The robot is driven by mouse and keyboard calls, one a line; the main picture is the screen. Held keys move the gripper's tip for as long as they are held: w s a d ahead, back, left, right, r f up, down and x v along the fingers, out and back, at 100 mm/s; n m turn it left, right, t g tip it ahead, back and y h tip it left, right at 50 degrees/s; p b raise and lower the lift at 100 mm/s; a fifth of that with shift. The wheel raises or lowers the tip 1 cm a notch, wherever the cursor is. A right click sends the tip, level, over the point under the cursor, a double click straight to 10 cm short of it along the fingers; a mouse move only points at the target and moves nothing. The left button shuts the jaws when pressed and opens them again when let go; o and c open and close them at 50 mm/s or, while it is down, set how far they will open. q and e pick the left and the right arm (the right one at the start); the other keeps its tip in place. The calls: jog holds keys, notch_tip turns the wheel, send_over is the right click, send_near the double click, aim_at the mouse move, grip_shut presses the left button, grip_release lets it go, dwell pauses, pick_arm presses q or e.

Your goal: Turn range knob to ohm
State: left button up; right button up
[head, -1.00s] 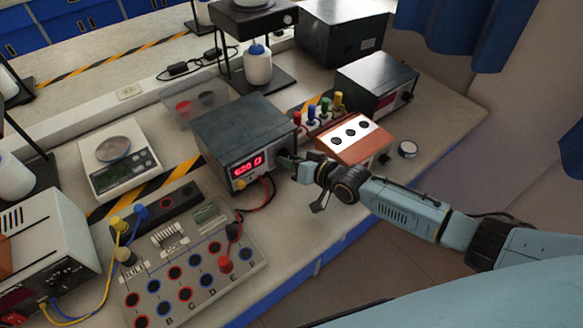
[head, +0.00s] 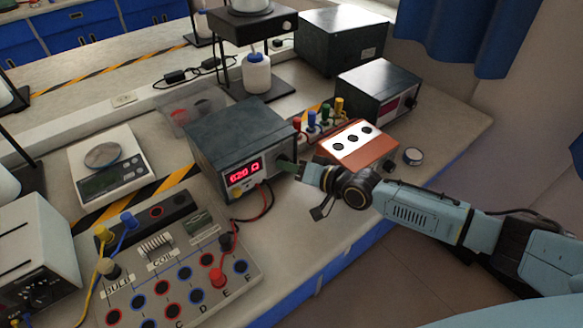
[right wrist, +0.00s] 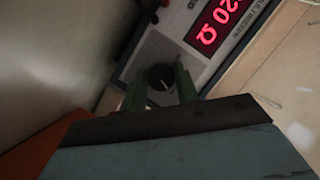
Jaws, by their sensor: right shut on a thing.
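The multimeter is a dark grey box (head: 235,135) on the bench in the head view. Its lit red display (head: 244,171) reads 620 Ω; part of the reading with the Ω sign also shows in the right wrist view (right wrist: 215,27). The range knob (right wrist: 161,77) is a small dark round knob with a light pointer line, on the panel beside the display. My right gripper (head: 288,166) is at the right end of the front panel. Its green fingers (right wrist: 160,88) are shut on the knob, one on each side. My left gripper is not in view.
Red and black leads (head: 267,202) hang from the meter front. A component board (head: 185,270) lies in front, and a scale (head: 110,165) stands left. An orange box (head: 372,150) stands close behind my right gripper. The bench is clear below my right wrist.

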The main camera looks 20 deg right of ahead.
jog(key=o, duration=1)
jog(key=shift+c, duration=0.2)
jog(key=p+v, duration=0.2)
jog(key=v, duration=1.1)
jog(key=shift+d, duration=0.2)
jog(key=shift+s, duration=0.1)
